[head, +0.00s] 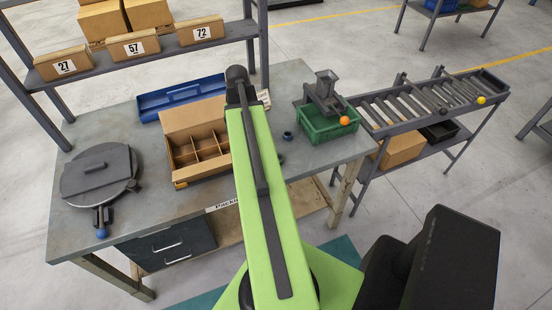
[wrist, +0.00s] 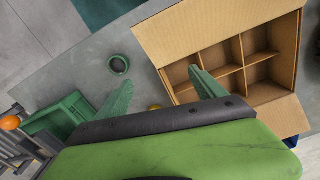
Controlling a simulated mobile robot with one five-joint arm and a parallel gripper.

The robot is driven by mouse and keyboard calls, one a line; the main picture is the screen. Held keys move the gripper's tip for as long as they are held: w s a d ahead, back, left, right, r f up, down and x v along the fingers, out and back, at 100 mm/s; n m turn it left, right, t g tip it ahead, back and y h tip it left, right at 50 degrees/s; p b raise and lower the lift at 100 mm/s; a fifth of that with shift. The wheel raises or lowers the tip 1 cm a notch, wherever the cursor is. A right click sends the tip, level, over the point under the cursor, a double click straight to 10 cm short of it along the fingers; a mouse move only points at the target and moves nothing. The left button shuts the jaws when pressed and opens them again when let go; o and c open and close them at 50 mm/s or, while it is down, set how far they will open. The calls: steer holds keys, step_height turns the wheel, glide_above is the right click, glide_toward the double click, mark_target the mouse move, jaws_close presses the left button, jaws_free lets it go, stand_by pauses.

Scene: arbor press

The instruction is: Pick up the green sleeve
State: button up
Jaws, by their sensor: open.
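The green sleeve (wrist: 119,64) is a small dark green ring standing on the grey bench, left of my fingers in the wrist view. In the head view a dark round piece (head: 281,160) just right of my arm seems to be it, partly hidden. My gripper (wrist: 160,76) is open and empty, its two green fingers spread above the bench. The sleeve lies outside the gap, beyond the left fingertip and apart from it. In the head view my arm hides the fingers.
A divided cardboard box (wrist: 250,70) lies close to the right finger. A yellow piece (wrist: 154,107) shows partly between the fingers. A blue ring (head: 287,136), a green bin (head: 320,127) and a roller conveyor (head: 430,105) are to the right. A round dark fixture (head: 98,172) is at left.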

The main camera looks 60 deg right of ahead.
steer(key=s+d+m, duration=0.3)
steer(key=s+d, duration=0.5)
steer(key=s, duration=0.1)
steer(key=shift+n, duration=0.3)
step_height(320, 180, down, 17)
steer(key=b, duration=1.7)
steer(key=shift+d, duration=0.1)
steer(key=shift+r, duration=0.15)
jaws_close()
